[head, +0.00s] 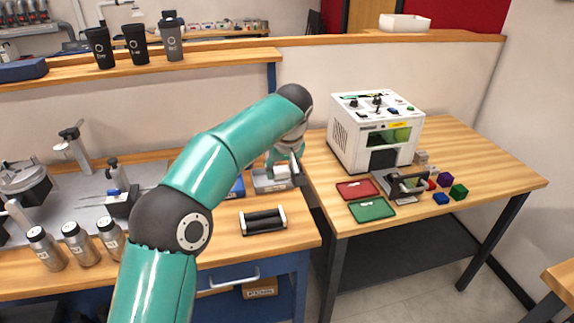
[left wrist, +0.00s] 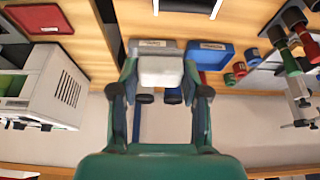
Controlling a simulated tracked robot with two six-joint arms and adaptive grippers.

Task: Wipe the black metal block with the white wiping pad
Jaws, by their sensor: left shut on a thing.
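The white wiping pad (left wrist: 161,72) is between the fingers of my left gripper (left wrist: 160,82) in the left wrist view. The gripper is shut on it, above or at a grey labelled tray (head: 268,187). In the head view my left gripper (head: 284,168) is partly hidden by its wrist, and the pad shows only as a small white patch. A black item with pale ends (head: 263,220) lies on the bench in front of the tray. A dark item in a grey fixture (head: 404,186) stands by the laser machine. I cannot tell which is the black metal block. My right gripper is not seen.
A blue tray (left wrist: 211,56) is beside the grey tray. A white laser machine (head: 375,130) stands on the right table, with a red tray (head: 358,190), a green tray (head: 372,210) and several coloured blocks near it. Several steel bottles (head: 79,244) stand at left. A gap separates the two tables.

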